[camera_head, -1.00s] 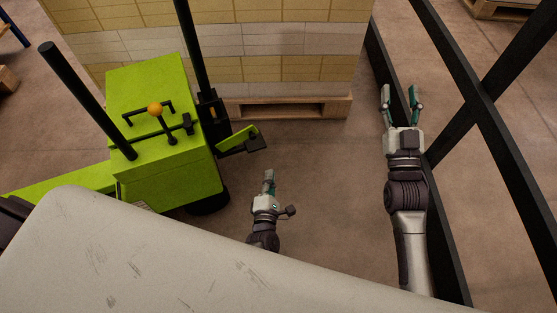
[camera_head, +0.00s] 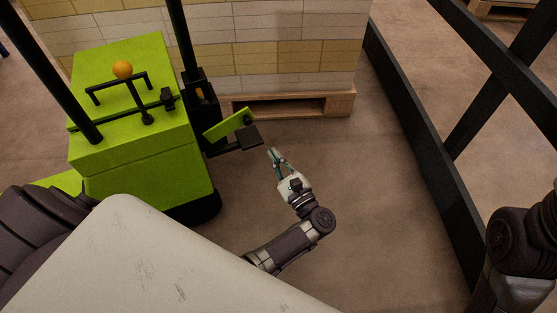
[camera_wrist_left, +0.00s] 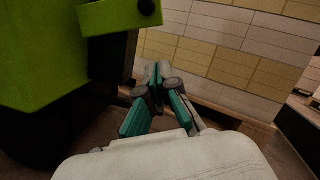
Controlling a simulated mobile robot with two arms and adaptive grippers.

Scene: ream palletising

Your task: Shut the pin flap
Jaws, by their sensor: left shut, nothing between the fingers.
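The pin flap (camera_head: 229,124) is a small lime-green plate. It stands out at an angle from the green truck (camera_head: 150,185), beside a black block (camera_head: 249,138). In the left wrist view, a lime-green plate with a round black part, apparently the flap (camera_wrist_left: 112,15), shows at the upper left. My left gripper (camera_head: 273,153) is shut and empty, just right of and below the black block, apart from the flap in the head view. Its fingertips meet in the left wrist view (camera_wrist_left: 158,72). My right arm shows at the right edge; its gripper is out of view.
A stack of cream and yellow reams (camera_head: 280,45) stands on a wooden pallet (camera_head: 330,104) behind the flap. Dark rails (camera_head: 425,150) run along the right. Floor (camera_head: 375,190) is free between gripper and rails.

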